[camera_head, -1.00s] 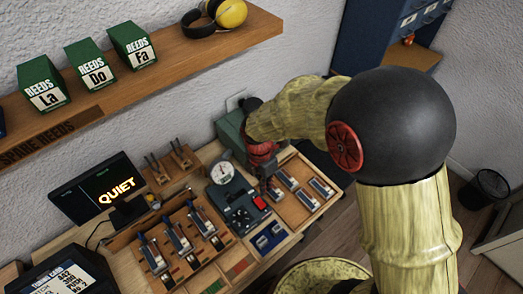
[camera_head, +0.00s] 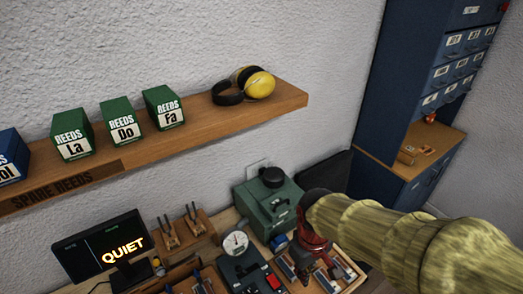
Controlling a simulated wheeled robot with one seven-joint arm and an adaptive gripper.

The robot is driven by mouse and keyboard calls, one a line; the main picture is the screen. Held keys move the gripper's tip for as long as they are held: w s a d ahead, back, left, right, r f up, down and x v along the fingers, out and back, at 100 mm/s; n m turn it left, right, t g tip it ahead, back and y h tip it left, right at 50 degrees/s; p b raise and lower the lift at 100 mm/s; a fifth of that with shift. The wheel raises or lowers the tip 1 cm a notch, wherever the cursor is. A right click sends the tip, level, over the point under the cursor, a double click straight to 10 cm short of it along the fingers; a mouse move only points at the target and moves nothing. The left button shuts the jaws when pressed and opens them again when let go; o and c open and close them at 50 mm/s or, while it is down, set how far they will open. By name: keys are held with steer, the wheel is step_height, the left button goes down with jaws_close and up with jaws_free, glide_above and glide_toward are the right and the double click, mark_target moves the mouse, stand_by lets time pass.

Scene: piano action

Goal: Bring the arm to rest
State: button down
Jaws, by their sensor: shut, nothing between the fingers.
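My arm, with its pale yellow-green sleeve-like link, reaches in from the right edge. It ends in a dark wrist and my red and black gripper (camera_head: 308,262). The gripper points down over the right part of the workbench, above the tray of metal reeds (camera_head: 338,272). Its fingers are small and partly dark in this view; they look closed and hold nothing. The arm hides part of the bench's right side.
A green machine (camera_head: 268,205) stands behind the gripper, with a round gauge (camera_head: 235,243) to its left. A lit QUIET screen (camera_head: 103,248) is at the left. A wooden shelf (camera_head: 195,132) with green reed boxes (camera_head: 116,122) and yellow earmuffs (camera_head: 260,85) hangs above. A blue cabinet (camera_head: 400,110) stands right.

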steer(key=s+d+r+m+t+b, duration=0.4)
steer(key=s+d+m+t+b, duration=0.1)
steer(key=d+b, duration=0.3)
steer(key=shift+s+r+m+t+b, duration=0.15)
steer(key=shift+r+m+t+b, duration=0.15)
steer(key=shift+m+b, duration=0.4)
steer(key=shift+a, duration=0.1)
